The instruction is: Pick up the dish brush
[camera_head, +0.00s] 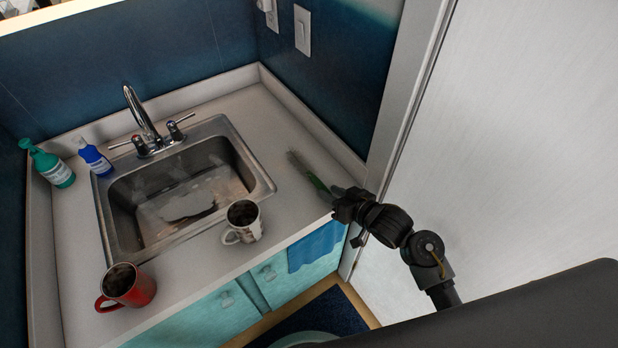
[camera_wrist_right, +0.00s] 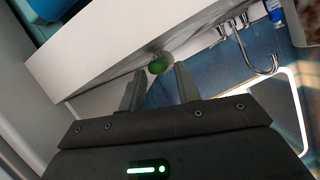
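The dish brush (camera_head: 312,174) lies on the counter to the right of the sink, a thin long shape with a green part toward the counter's front edge. My right gripper (camera_head: 339,197) is at the near, green end of it, by the front right corner of the counter. In the right wrist view, the two fingers stand apart, and the green end of the brush (camera_wrist_right: 157,66) shows between and just past the fingertips. I cannot tell if either finger touches it. My left gripper is not in view.
A metal sink (camera_head: 263,183) with a faucet (camera_head: 141,115) is set in the counter. A white patterned mug (camera_head: 246,228) and a red mug (camera_head: 140,290) stand at the front. Green (camera_head: 52,168) and blue (camera_head: 93,158) bottles stand at left. A blue towel (camera_head: 316,248) hangs below the counter edge.

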